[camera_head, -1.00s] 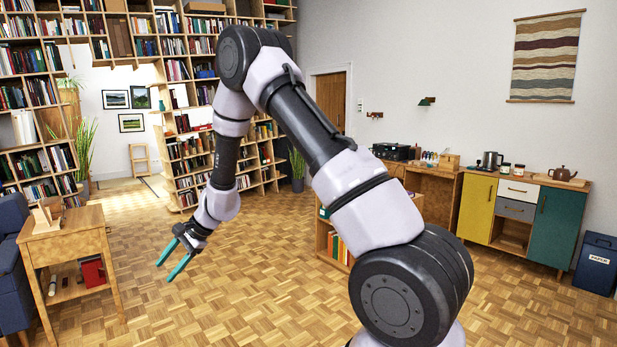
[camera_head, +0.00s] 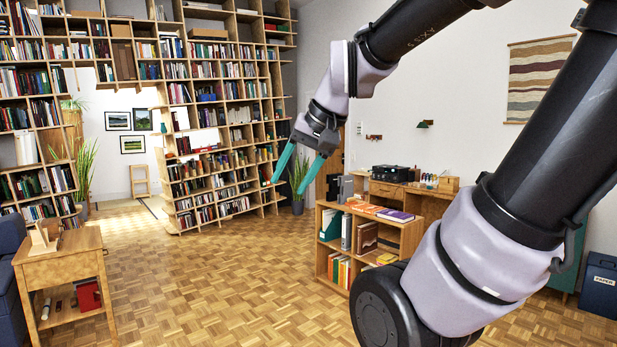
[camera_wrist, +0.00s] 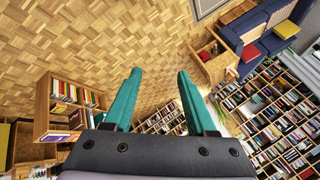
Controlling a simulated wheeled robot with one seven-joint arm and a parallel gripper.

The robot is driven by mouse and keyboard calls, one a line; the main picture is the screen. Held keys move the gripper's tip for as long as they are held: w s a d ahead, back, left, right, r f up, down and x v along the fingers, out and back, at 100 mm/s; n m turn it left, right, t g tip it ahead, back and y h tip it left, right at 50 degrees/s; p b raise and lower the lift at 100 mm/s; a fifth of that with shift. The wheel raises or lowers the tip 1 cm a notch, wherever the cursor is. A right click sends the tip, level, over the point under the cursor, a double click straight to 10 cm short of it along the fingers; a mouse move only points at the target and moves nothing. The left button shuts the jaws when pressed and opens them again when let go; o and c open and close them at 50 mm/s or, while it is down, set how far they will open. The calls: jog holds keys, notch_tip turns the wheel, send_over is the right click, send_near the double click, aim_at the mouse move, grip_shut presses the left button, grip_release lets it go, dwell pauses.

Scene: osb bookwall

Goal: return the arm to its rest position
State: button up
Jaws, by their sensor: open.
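My gripper (camera_head: 297,168) is raised in the middle of the head view, in front of the tall bookshelf. Its two teal fingers point down and are spread apart, with nothing between them. My arm reaches in from the right and hides part of the right wall and the cabinets there. In the wrist view my gripper (camera_wrist: 158,95) is also open and empty, with the parquet floor beyond the fingers. No finger visibly touches anything.
A low bookcase (camera_head: 408,235) with books on top stands right of the gripper. A wooden side table (camera_head: 62,262) stands at the left beside a blue sofa (camera_head: 10,265). The tall bookshelf (camera_head: 235,120) fills the back. The parquet floor (camera_head: 215,290) between is clear.

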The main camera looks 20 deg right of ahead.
jog(key=shift+s+d+r+t+h, duration=0.15)
jog(key=shift+s+d+t+h, duration=0.35)
jog(key=shift+s+d, duration=0.75)
jog(key=shift+a, duration=0.1)
dwell(0.3)
